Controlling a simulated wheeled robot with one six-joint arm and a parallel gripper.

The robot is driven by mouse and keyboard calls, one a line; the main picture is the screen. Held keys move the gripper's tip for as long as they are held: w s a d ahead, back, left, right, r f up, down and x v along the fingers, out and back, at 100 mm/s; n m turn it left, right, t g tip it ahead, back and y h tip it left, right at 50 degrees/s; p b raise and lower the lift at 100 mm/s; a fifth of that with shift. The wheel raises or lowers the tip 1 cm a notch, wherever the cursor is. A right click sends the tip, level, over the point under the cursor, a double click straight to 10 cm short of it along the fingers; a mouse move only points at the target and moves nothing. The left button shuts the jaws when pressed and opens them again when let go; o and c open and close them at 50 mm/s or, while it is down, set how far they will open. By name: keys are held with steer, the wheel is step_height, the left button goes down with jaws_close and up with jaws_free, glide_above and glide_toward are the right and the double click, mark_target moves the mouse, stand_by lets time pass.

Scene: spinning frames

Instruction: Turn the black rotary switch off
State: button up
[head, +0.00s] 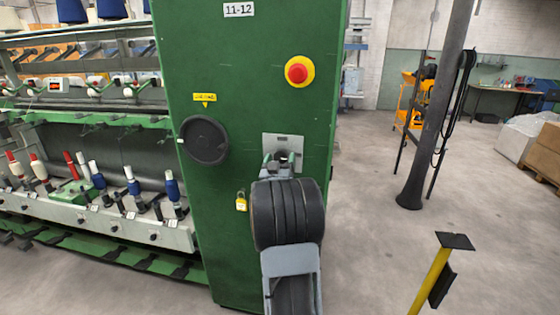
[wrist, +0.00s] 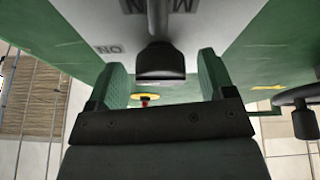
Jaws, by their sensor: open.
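The black rotary switch (wrist: 160,62) is in the middle of the wrist view, on a pale metal plate (wrist: 92,18) with partly visible upside-down lettering, including a mark that looks like "ON". Its narrow part runs toward the top of the picture. My gripper (wrist: 163,78) is open, with a green-padded finger on either side of the switch and a visible gap on both sides. In the head view, the plate (head: 283,139) is on the green cabinet (head: 235,125); my gripper (head: 282,160) is in front of it and largely hides the switch.
A red stop button (head: 297,73) on a yellow base is above the plate. A black handwheel (head: 204,140) sticks out to its left, and a yellow padlock (head: 241,202) hangs below. A grey post (head: 440,100) and a yellow stand (head: 430,280) are on the right.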

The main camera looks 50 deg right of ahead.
steer(key=c, duration=0.9)
steer(key=shift+c, duration=0.2)
